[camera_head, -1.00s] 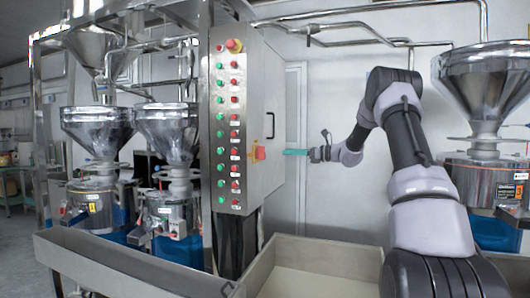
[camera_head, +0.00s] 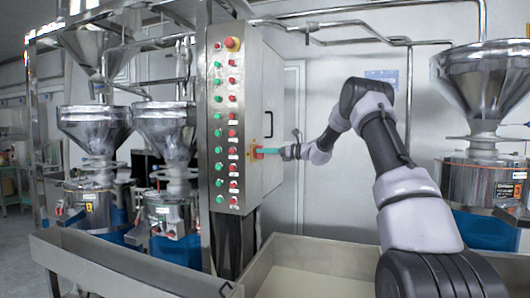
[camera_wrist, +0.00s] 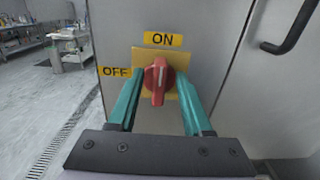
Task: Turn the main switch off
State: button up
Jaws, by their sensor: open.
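The main switch (camera_wrist: 158,80) is a red rotary knob on a yellow plate, on the side of the steel control cabinet (camera_head: 262,110). In the wrist view its handle stands upright, with its white mark toward the ON label (camera_wrist: 163,39) above. The OFF label (camera_wrist: 115,71) is to its left. My gripper (camera_wrist: 160,98) is open, with one teal finger on each side of the knob and visible gaps between. In the head view my gripper (camera_head: 266,151) is at the cabinet's side and partly hides the switch.
The cabinet's front panel (camera_head: 227,125) carries green and red buttons and a red emergency stop (camera_head: 232,43). A black door handle (camera_wrist: 291,28) is at the upper right in the wrist view. A metal trough (camera_head: 320,254) lies below my arm. Steel hoppers (camera_head: 487,88) stand on both sides.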

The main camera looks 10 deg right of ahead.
grip_shut()
dwell(0.3)
jog(key=n, duration=0.9)
jog(key=s+n, duration=0.1)
jog(key=n, duration=0.3)
jog(key=shift+a+f+n, duration=0.3)
jog(key=shift+f+n, duration=0.25)
jog(key=shift+n, duration=0.85)
jog(key=shift+f+n, duration=0.1)
jog(key=shift+n, duration=0.9)
